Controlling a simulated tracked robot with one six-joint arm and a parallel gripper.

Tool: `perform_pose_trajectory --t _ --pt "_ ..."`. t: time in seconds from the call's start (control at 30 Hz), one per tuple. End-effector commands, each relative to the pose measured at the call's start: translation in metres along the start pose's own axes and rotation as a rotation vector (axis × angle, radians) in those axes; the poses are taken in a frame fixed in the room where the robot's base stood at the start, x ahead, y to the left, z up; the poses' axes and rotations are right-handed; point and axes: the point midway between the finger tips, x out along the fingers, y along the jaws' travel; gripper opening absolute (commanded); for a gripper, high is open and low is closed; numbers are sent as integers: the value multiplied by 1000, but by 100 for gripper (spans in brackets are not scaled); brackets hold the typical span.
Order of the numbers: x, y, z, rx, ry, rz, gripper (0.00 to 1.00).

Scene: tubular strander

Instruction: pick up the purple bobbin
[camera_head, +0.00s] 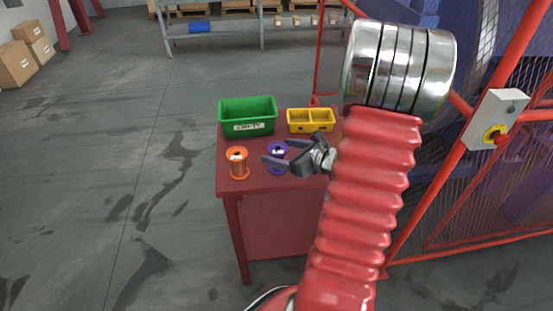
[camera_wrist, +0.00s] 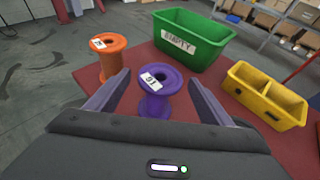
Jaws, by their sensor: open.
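The purple bobbin (camera_head: 278,154) stands upright on the red table (camera_head: 229,186). In the wrist view the purple bobbin (camera_wrist: 157,97) shows a white label reading 91 on its top flange. My gripper (camera_head: 275,153) is open. In the wrist view the two fingers of my gripper (camera_wrist: 160,84) lie one to each side of the purple bobbin, with gaps showing. In the head view a finger hides part of the purple bobbin. I cannot tell whether the fingers are level with its core.
An orange bobbin (camera_head: 238,163) stands left of the purple one. A green bin (camera_head: 247,128) labelled EMPTY and a yellow two-part tray (camera_head: 311,127) sit behind on the table. A red mesh fence with a grey switch box (camera_head: 494,119) stands at the right.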

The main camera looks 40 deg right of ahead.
Motion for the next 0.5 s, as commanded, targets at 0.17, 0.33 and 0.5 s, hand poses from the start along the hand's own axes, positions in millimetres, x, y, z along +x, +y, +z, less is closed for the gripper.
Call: perform_pose_trajectory --t 0.17,0.33,0.5 --pt "17 0 0 0 0 1 74" --pt "19 0 0 0 0 -1 74" --pt "19 0 0 0 0 -1 74"
